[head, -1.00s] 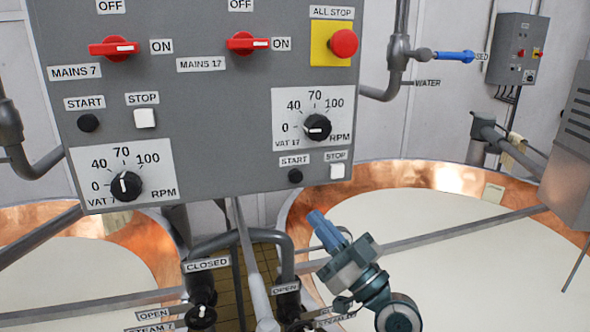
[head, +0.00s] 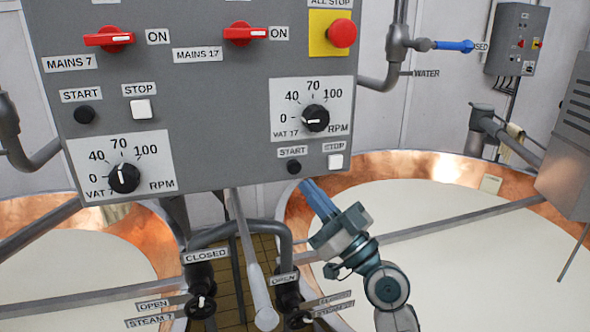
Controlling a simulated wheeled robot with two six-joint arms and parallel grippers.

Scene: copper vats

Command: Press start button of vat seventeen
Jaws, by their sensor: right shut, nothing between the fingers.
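The start button of vat seventeen (head: 294,167) is a small round black button low on the right half of the grey control panel (head: 215,110), under its START label. The VAT 17 speed dial (head: 316,118) sits above it and the white stop button (head: 335,161) is to its right. My right gripper (head: 308,187) is shut and empty. Its blue fingers point up and left, with the tips just below and slightly right of the black button. I cannot tell whether they touch the panel; they appear just apart from the button. My left gripper is not in view.
Red mains switches (head: 245,34) and a red all-stop button (head: 342,33) are higher on the panel. Another black start button (head: 84,115) is on the left half. Pipes and valves (head: 201,305) stand below the panel. A copper vat (head: 400,166) lies behind my right arm.

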